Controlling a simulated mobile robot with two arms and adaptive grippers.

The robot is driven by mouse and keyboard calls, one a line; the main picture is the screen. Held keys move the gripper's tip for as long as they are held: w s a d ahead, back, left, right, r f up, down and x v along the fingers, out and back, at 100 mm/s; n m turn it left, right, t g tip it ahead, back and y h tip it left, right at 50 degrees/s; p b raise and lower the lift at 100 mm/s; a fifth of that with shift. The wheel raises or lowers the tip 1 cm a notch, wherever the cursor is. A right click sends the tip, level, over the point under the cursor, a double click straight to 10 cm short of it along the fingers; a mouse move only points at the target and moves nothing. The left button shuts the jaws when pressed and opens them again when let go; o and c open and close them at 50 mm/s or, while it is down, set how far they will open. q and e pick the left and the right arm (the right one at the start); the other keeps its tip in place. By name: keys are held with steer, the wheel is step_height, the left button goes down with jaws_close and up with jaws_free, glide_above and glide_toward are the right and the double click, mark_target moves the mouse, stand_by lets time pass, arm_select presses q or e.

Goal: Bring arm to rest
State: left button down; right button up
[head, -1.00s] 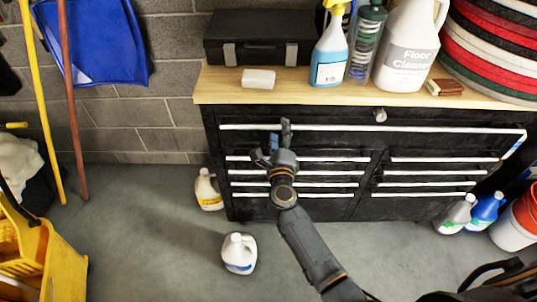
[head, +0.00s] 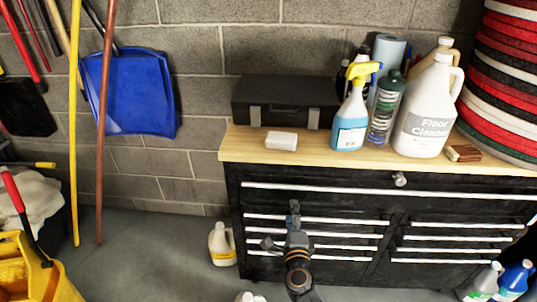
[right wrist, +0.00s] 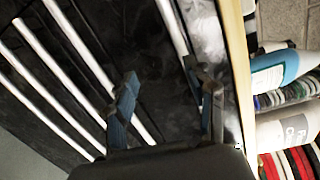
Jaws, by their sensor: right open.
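My right gripper (head: 283,224) is in front of the drawers of the black tool cabinet (head: 240,222) in the head view. In the right wrist view its two fingers (right wrist: 168,100) stand apart with nothing between them, and the dark cabinet front with pale drawer handles lies beyond. The arm comes up from the bottom of the head view. My left gripper is not in view.
On the wooden top (head: 240,143) stand a black case (head: 285,98), a blue spray bottle (head: 350,118), a floor cleaner jug (head: 424,110) and stacked red, black and white pads (head: 503,85). A jug (head: 222,244) stands left of the cabinet. A yellow bucket (head: 35,270) is at left.

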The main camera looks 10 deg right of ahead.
steer(key=s+a+f+n+g+y, duration=0.1)
steer(key=s+f+n+g+y, duration=0.15)
steer(key=s+f+n, duration=0.55)
steer(key=s+f+n+g+y, duration=0.1)
steer(key=s+f+n+g, duration=0.15)
steer(key=s+f, duration=0.65)
steer(key=s+a+f+n+g+y, duration=0.1)
steer(key=s+f+n+g, duration=0.25)
steer(key=f, duration=0.95)
steer(key=s+d+f+n+g, duration=0.2)
steer(key=s+f+n, duration=0.1)
steer(key=s, duration=0.7)
steer(key=s+d+f+n+g+h, duration=0.1)
steer(key=s+d+f+n+g, duration=0.2)
steer(key=s+f, duration=0.3)
steer(key=s+d+f+n+g, duration=0.2)
steer(key=s+f, duration=0.3)
steer(key=s, duration=1.1)
steer(key=shift+s+d+n+g+h, duration=0.2)
steer(key=shift+d+n+g+h, duration=0.15)
steer(key=shift+d+n, duration=0.4)
steer(key=shift+a, duration=0.15)
